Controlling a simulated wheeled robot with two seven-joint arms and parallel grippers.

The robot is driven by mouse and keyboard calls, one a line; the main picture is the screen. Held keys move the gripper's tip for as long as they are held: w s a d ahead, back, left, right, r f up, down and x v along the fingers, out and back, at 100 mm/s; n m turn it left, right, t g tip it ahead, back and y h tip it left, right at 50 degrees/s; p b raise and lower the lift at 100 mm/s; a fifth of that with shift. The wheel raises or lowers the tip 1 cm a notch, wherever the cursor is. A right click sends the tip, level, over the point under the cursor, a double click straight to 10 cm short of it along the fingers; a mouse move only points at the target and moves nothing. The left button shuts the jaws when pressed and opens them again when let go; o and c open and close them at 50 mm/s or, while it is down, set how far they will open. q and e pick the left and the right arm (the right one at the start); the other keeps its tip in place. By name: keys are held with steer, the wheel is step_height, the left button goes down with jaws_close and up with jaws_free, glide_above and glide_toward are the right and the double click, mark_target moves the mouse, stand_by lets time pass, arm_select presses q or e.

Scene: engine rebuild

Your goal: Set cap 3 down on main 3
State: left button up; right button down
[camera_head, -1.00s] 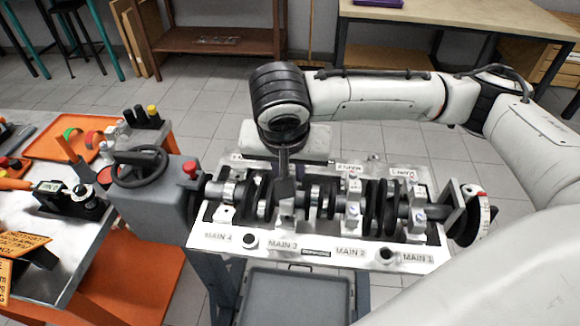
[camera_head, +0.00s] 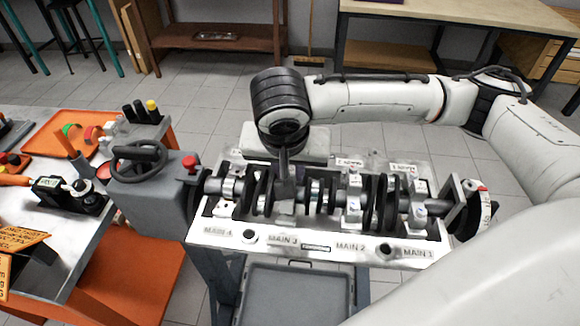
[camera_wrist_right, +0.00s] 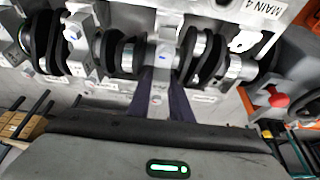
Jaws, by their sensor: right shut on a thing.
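My right gripper (camera_head: 284,190) points down over the MAIN 3 place of the engine block (camera_head: 215,236). It is shut on cap 3, a small grey metal piece (camera_wrist_right: 159,103) seen between the dark fingers in the right wrist view. Cap 3 is at the crankshaft (camera_head: 327,194), just behind the MAIN 3 label (camera_head: 283,240). The fingers hide much of it in the head view, so I cannot tell whether it is fully seated. My left gripper is not in view.
Grey caps stand at main 2 (camera_head: 354,197) and main 1 (camera_head: 418,208). A handwheel (camera_head: 138,160) on a grey housing is at the block's left end. A workbench with an orange tray (camera_head: 62,140) is further left. A grey tray (camera_head: 297,290) lies below.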

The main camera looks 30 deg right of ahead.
steer(key=shift+f, duration=0.75)
steer(key=c, duration=1.8)
jaws_free()
steer(key=shift+c, duration=0.2)
steer(key=shift+r, duration=0.1)
steer(key=shift+r+p, duration=0.65)
steer(key=shift+p, duration=0.35)
steer(key=shift+r, duration=0.1)
steer(key=shift+r+p, duration=0.25)
steer(key=shift+p, duration=0.05)
steer(key=shift+r+p, duration=0.3)
steer(key=shift+r, duration=0.05)
